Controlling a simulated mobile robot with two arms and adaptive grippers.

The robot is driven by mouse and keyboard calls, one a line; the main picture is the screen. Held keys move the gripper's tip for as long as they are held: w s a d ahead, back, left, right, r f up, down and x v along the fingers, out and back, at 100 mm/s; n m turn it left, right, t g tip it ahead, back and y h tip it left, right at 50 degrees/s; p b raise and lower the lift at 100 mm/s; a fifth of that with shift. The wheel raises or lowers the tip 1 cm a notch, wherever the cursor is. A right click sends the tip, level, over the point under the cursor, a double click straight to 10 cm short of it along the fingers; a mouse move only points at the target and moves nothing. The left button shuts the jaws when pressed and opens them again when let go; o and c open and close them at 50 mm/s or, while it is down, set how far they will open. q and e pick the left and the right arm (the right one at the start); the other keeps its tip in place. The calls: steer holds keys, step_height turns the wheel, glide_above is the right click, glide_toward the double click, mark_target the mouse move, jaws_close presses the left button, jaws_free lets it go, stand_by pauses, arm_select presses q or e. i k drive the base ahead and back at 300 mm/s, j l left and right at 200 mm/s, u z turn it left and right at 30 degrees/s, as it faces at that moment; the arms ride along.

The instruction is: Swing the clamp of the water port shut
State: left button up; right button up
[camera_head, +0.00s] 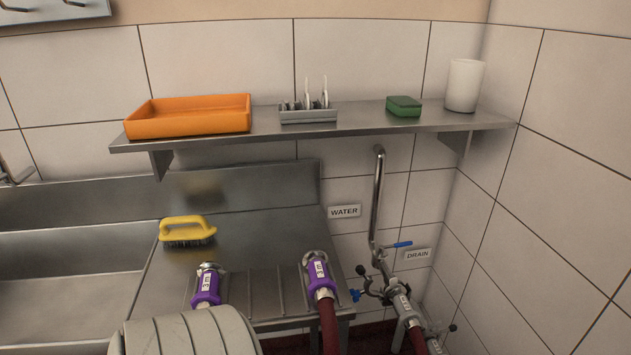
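The water port (376,287) is at the lower right, below the steel pipe (377,205) with a blue lever (399,245). A clamp arm with a black ball knob (361,270) sticks out at its left; a blue knob (355,295) is just below. I cannot tell surely whether the clamp is open or shut. A hose with a grey coupling (402,305) ends at or right beside the port; the exact contact is too small to tell.
Two hoses with purple couplings (207,287) (318,272) lie on the steel counter (260,235) beside a yellow brush (187,230). A wall shelf (350,118) holds an orange tray (190,116), a rack, a sponge and a cup. A DRAIN label (418,254) is right of the pipe.

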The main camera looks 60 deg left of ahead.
mark_target(360, 269)
steer(key=u, duration=1.5)
